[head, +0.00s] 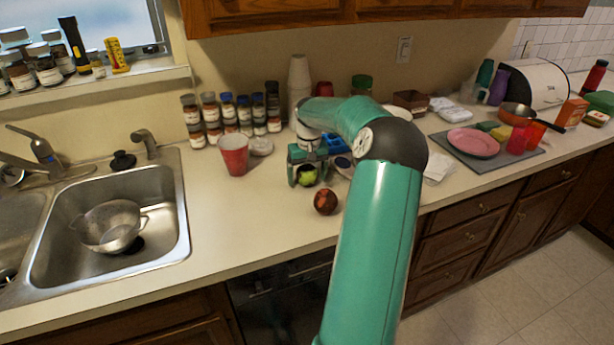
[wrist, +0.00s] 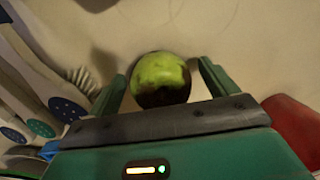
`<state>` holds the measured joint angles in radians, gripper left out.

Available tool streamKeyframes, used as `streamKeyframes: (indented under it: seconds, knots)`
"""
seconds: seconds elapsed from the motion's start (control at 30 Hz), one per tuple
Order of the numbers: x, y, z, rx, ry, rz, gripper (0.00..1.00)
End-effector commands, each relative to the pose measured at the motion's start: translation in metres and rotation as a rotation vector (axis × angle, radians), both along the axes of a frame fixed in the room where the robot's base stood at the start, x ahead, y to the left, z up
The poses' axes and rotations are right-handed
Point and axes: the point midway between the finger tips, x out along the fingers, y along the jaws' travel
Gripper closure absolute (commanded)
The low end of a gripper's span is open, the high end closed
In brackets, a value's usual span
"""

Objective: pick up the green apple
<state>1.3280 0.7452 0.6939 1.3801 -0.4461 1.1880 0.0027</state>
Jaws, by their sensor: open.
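The green apple (head: 308,176) sits on the counter in the head view, partly covered by my gripper. In the wrist view the green apple (wrist: 161,78) lies between the two fingers, with a dark patch on its near side. My gripper (head: 306,180) is open around the apple; in the wrist view my gripper (wrist: 160,85) shows a finger on each side, with a visible gap at the right finger and a smaller one at the left.
A red-brown round fruit (head: 325,201) lies just in front of and right of my gripper. A red cup (head: 234,154) stands to the left. Spice jars (head: 228,112) line the wall behind. A sink with a colander (head: 110,226) is at the left.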

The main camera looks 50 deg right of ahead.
Motion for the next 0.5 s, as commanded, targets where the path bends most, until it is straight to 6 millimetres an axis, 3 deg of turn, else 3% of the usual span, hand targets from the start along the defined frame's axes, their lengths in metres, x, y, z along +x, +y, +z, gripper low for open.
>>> streamKeyframes:
  seconds: [0.23,0.5]
  knots:
    - [0.0002,0.0003,-0.0031,0.000,0.000,0.000,0.15]
    - [0.0003,0.0004,-0.0029,0.000,0.000,0.000,0.66]
